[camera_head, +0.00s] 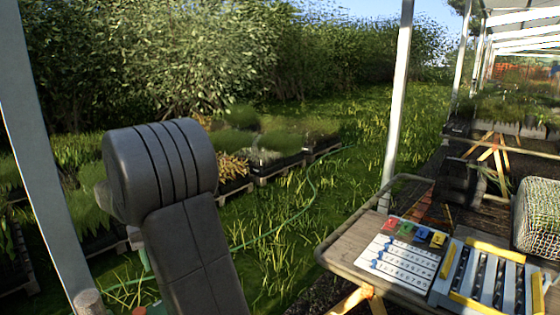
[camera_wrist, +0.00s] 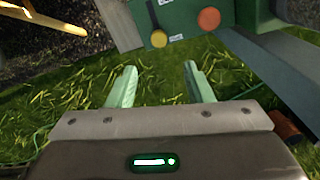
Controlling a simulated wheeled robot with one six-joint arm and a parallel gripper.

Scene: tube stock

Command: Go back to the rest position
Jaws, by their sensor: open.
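My gripper (camera_wrist: 161,84) shows in the wrist view with its two pale green fingers apart and nothing between them. Grass lies behind the fingers. My dark grey arm rises at the left of the head view; the gripper itself does not show there. A table (camera_head: 340,252) stands at the lower right of the head view, apart from the arm. On it are a white sheet (camera_head: 398,262) with rows of blue marks and a tray (camera_head: 441,285) with several dark tubes and yellow bars.
Small coloured blocks (camera_head: 421,234) sit at the sheet's back edge. A wire basket (camera_head: 538,215) stands at the right. A white post (camera_head: 398,110) rises behind the table. Plant crates (camera_head: 236,187) and a hose (camera_head: 300,205) lie on the grass; open grass lies between arm and table.

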